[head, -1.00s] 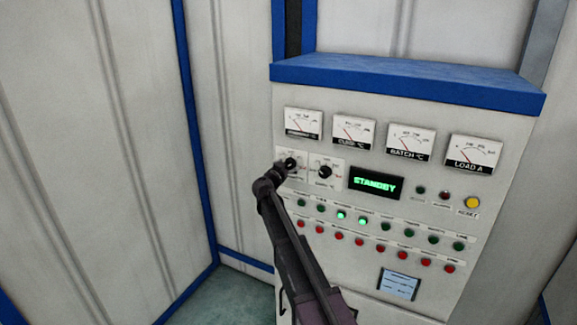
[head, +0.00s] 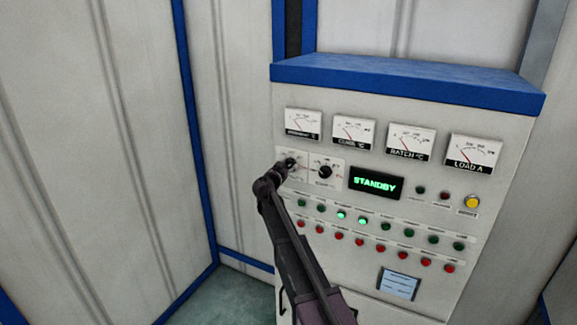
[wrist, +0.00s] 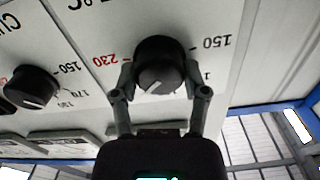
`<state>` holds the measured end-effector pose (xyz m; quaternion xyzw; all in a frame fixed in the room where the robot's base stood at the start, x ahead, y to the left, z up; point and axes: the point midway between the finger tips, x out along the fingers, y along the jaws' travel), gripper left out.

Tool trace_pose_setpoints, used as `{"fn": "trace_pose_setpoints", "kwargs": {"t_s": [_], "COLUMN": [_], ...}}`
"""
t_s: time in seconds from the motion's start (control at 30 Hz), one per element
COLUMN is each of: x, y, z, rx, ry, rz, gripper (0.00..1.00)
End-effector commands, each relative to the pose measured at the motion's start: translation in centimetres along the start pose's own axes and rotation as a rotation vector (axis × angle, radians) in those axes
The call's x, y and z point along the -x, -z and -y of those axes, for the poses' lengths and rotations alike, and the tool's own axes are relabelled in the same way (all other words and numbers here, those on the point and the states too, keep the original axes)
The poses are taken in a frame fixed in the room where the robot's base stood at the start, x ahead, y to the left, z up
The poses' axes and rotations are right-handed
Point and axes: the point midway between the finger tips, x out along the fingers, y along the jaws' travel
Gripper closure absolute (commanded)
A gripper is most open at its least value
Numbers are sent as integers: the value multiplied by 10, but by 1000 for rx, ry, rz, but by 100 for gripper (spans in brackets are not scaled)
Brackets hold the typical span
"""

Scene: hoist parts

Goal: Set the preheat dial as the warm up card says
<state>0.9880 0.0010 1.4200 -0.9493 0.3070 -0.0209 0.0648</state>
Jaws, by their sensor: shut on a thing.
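The dial under my gripper, a black round knob (wrist: 160,66), is the left of two dials on the grey control panel. In the wrist view, its white pointer line slants to the lower left, with a red 230 at left and 150 at right. My gripper (wrist: 160,80) is shut on this knob, one finger on each side. In the head view, my gripper (head: 280,170) partly covers the dial and its label. A pale blue card (head: 398,283) is low on the panel; its writing is too small to read.
A second black dial (head: 325,171) sits close to the right; it also shows in the wrist view (wrist: 32,87). A green STANDBY display (head: 376,183), gauges above and rows of green and red buttons or lamps surround it. A yellow button (head: 471,202) is at far right.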

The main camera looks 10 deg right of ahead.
Motion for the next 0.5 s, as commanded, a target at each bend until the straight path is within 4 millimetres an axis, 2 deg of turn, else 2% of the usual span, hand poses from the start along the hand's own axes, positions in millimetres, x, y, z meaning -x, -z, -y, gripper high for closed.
{"fn": "trace_pose_setpoints", "kwargs": {"t_s": [0.27, 0.5], "x": [-3, -3], "y": [1, 1], "z": [2, 3], "rx": [105, 279], "ry": [0, 0], "rz": [-3, -4], "gripper": [89, 89]}}
